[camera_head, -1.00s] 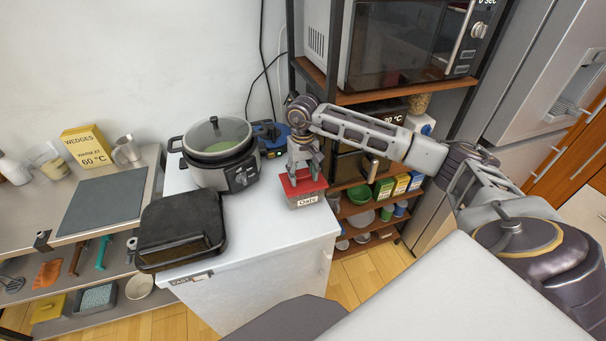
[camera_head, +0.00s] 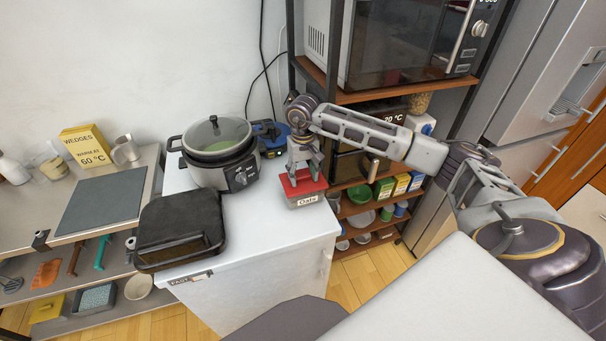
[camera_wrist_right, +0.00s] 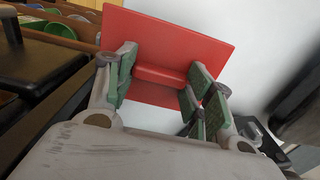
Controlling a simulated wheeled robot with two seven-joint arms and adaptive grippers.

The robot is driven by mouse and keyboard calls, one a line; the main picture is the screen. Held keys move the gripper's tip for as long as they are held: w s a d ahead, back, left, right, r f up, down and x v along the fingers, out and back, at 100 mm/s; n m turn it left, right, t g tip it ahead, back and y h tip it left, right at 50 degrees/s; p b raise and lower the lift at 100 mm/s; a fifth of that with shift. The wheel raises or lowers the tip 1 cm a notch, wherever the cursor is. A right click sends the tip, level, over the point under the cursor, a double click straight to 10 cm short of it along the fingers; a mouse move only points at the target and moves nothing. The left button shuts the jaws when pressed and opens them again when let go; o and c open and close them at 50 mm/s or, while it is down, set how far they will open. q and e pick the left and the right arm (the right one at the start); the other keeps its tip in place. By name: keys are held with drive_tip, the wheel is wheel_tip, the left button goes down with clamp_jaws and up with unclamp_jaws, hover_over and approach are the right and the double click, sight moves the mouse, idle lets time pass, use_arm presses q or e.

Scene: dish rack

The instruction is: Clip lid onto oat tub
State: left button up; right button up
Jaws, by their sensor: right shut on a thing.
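The oat tub (camera_head: 307,201), pale with an "Oats" label, stands upright on the white counter near its right edge in the head view. The red square lid (camera_head: 292,189) covers its top. I cannot tell whether the lid is clipped down or only resting. My right gripper (camera_head: 305,170) points down from above and is shut on the lid's raised handle. In the right wrist view the red lid (camera_wrist_right: 180,35) spreads beyond the green-padded fingers (camera_wrist_right: 160,90), and the tub is hidden beneath it. My left gripper is not in view.
A slow cooker (camera_head: 219,152) and a black grill (camera_head: 180,229) stand left of the tub on the white counter (camera_head: 255,240). A shelf unit with a microwave (camera_head: 405,45) rises behind and to the right. The counter in front of the tub is clear.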

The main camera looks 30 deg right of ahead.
drive_tip(key=shift+f+b, duration=0.55)
drive_tip(key=shift+f, duration=0.15)
idle(1.2)
drive_tip(key=o, duration=0.9)
drive_tip(key=shift+o, duration=0.6)
drive_tip(key=o, duration=0.4)
drive_tip(key=shift+r, duration=0.1)
drive_tip(key=shift+r+p, duration=1.5)
drive_tip(key=shift+r, duration=1.9)
drive_tip(key=shift+a, duration=0.1)
